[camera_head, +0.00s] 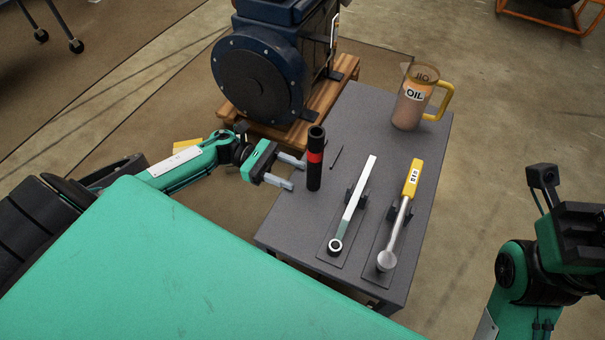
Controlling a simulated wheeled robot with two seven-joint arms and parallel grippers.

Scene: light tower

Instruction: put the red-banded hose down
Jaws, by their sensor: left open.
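The red-banded hose (315,170) is a short black cylinder with a red band around its middle. It stands upright on the grey table (345,105), near the table's left edge. My left gripper (297,174) is open just left of the hose, with its two fingers pointing toward it. I cannot tell whether a fingertip touches the hose. The right arm (540,255) shows at the right edge of the view, and its gripper fingers cannot be made out.
On the table, a silver wrench (354,205) and a yellow-handled tool (411,180) rest on holders right of the hose. An oil jug (409,108) stands at the far end. A dark blue machine (262,75) sits on a wooden pallet (343,70) behind.

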